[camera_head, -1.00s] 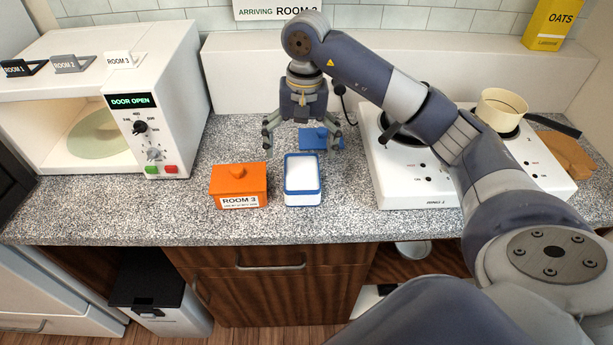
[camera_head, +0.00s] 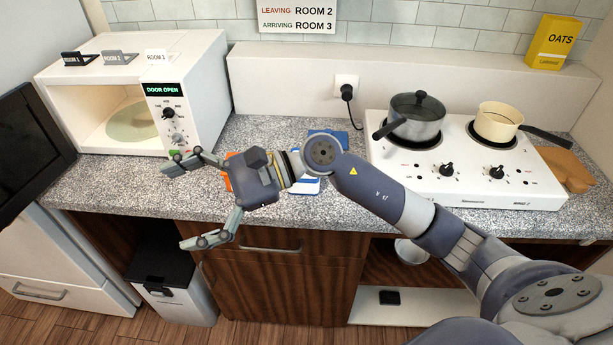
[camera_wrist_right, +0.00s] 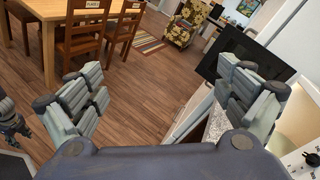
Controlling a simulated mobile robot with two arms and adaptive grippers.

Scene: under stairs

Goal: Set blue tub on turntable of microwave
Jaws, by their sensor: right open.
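The blue tub (camera_head: 306,187), white inside with a blue rim, stands on the counter in the head view, mostly hidden behind my right wrist. Its apparent blue lid (camera_head: 330,137) lies behind it. The microwave (camera_head: 205,75) is at the left, its door (camera_head: 28,140) swung open and its pale round turntable (camera_head: 133,122) visible inside. My right gripper (camera_head: 177,204) is open and empty, pointing left over the counter's front edge, in front of the microwave. Its spread fingers also show in the right wrist view (camera_wrist_right: 166,95). A grey part at that view's left edge may be my left gripper (camera_wrist_right: 10,118).
An orange tub (camera_head: 228,178) is mostly hidden behind my right gripper. A hob (camera_head: 470,190) with a lidded pot (camera_head: 415,118) and a cream pan (camera_head: 497,122) stands right. A bin (camera_head: 178,290) is below the counter. The wrist view shows open floor (camera_wrist_right: 150,95) and a table (camera_wrist_right: 45,15).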

